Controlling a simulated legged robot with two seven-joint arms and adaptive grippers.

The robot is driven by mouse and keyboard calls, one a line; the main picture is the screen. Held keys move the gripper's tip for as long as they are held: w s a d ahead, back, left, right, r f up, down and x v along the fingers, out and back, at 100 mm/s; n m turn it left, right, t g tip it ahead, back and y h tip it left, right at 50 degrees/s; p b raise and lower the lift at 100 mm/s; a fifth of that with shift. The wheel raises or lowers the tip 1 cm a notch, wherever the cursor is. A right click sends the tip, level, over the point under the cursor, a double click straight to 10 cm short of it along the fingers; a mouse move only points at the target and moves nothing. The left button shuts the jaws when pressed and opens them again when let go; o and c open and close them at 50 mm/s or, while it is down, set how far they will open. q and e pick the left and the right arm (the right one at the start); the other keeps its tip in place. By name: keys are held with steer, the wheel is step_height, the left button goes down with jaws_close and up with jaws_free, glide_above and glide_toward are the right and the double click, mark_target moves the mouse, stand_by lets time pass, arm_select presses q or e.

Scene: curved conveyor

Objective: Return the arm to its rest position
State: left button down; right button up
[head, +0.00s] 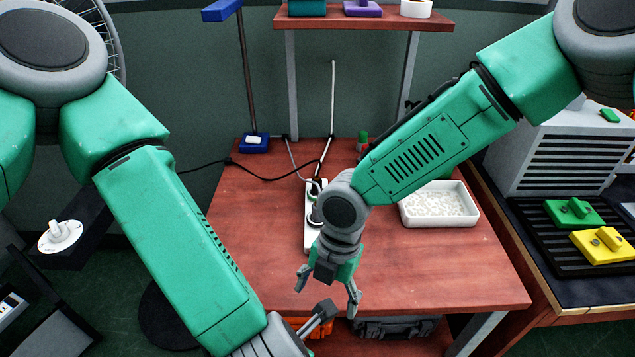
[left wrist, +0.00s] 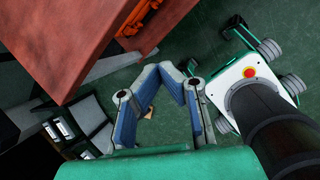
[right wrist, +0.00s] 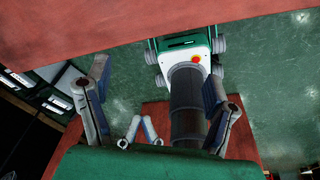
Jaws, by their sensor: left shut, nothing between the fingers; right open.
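My right gripper (head: 328,288) hangs over the front part of the red-brown table (head: 440,275) in the head view, pointing down. Its fingers are spread with nothing between them; the right wrist view shows the same open fingers (right wrist: 156,75). My left gripper (head: 324,310) is low at the table's front edge, close to the right gripper, its fingers together and empty. In the left wrist view its fingertips (left wrist: 165,68) meet above the green floor. The left gripper also shows in the right wrist view (right wrist: 136,125). Part of the left wrist is cut off by the head view's lower edge.
A white tray (head: 408,218) of pale bits stands on the table, right of my right wrist. A white power strip (head: 309,236) lies behind that wrist. Green (head: 574,212) and yellow (head: 604,245) pieces sit on a dark ridged surface at right. The table's front right is clear.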

steer(key=s+d+f+m+y, duration=0.2)
steer(key=s+d+f+m, duration=0.75)
steer(key=s+m, duration=0.45)
arm_select(q)
steer(key=s+a+f+m+g, duration=0.1)
steer(key=s+a+f+m, duration=0.2)
steer(key=a+m, duration=0.5)
steer(key=s+a+f+m+g, duration=0.1)
steer(key=s+a+f+m, duration=0.2)
steer(key=a+m, duration=0.4)
steer(key=s+a+f+m+g, duration=0.2)
steer(key=a+f+m, duration=0.3)
steer(key=m, duration=0.9)
steer(key=s+a, duration=0.1)
steer(key=a, duration=0.2)
steer(key=shift+s+a+m, duration=0.25)
steer(key=shift+a+m, duration=0.05)
steer(key=shift+a, duration=0.05)
arm_select(e)
steer(key=s+d+f+m+t+h, duration=0.1)
steer(key=s+d+m, duration=0.1)
steer(key=d+m, duration=0.6)
steer(key=s+d+m+t+h, duration=0.1)
steer(key=s+d+m+h, duration=0.1)
steer(key=d+m, duration=0.5)
steer(key=shift+s+d+f+m+h, duration=0.35)
steer(key=shift+s+d, duration=0.2)
steer(key=shift+d, duration=0.55)
